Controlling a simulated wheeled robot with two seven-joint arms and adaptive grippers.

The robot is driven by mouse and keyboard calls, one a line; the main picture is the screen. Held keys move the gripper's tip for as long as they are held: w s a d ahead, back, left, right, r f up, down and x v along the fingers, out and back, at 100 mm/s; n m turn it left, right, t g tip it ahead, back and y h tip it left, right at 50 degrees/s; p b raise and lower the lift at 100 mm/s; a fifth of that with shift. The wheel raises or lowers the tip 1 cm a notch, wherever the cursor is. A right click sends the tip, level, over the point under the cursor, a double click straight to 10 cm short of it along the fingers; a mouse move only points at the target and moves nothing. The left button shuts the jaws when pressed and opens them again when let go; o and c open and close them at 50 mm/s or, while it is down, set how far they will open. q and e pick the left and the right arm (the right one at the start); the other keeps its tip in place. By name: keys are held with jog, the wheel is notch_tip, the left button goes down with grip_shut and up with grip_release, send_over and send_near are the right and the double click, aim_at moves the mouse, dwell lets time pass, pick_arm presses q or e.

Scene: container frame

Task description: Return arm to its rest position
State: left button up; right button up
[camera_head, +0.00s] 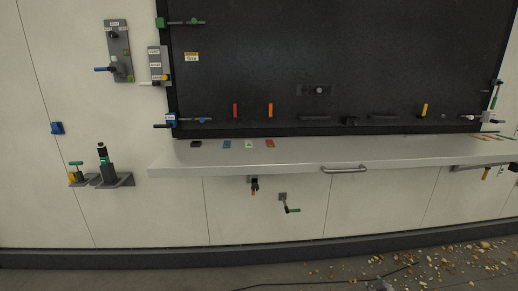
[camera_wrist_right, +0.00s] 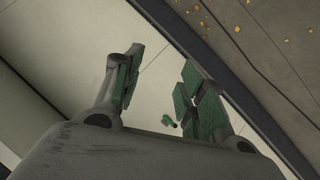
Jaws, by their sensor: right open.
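My right gripper (camera_wrist_right: 158,85) shows in the right wrist view with its two green-padded fingers spread wide apart. Nothing is between the pads. Beyond the fingers, apart from them, a small green-handled lever (camera_wrist_right: 169,121) shows on the pale wall. What seems to be the same lever (camera_head: 291,209) is under the shelf in the head view. A small grey shape (camera_head: 379,285) at the bottom edge of the head view may be part of my right arm; I cannot tell. My left gripper is not in view.
A pale shelf (camera_head: 240,160) with a handle (camera_head: 344,169) runs below a dark panel (camera_head: 300,60). A black-and-green tool (camera_head: 105,165) stands on a bracket at the left. Yellowish debris (camera_head: 455,265) litters the floor at the right. The left floor is clear.

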jog(key=s+a+f+m+g+y, duration=0.1)
jog(key=s+a+f+g, duration=0.3)
jog(key=s+f, duration=0.85)
jog(key=s+a+f+g, duration=0.1)
jog(key=s+a+f, duration=0.6)
jog(key=s+f, duration=0.6)
jog(key=s+a+f+g, duration=0.1)
jog(key=s+a+f, duration=0.2)
jog(key=s, duration=0.9)
jog(key=s+a+f+g+y, duration=0.1)
jog(key=s+a, duration=0.5)
jog(key=s, duration=0.6)
jog(key=s+a+f+g+y, duration=0.1)
jog(key=s+a+f, duration=0.3)
jog(key=s, duration=0.8)
jog(key=shift+a+f+m+g, duration=0.3)
jog(key=shift+a+f+g, duration=0.1)
jog(key=shift+g, duration=0.4)
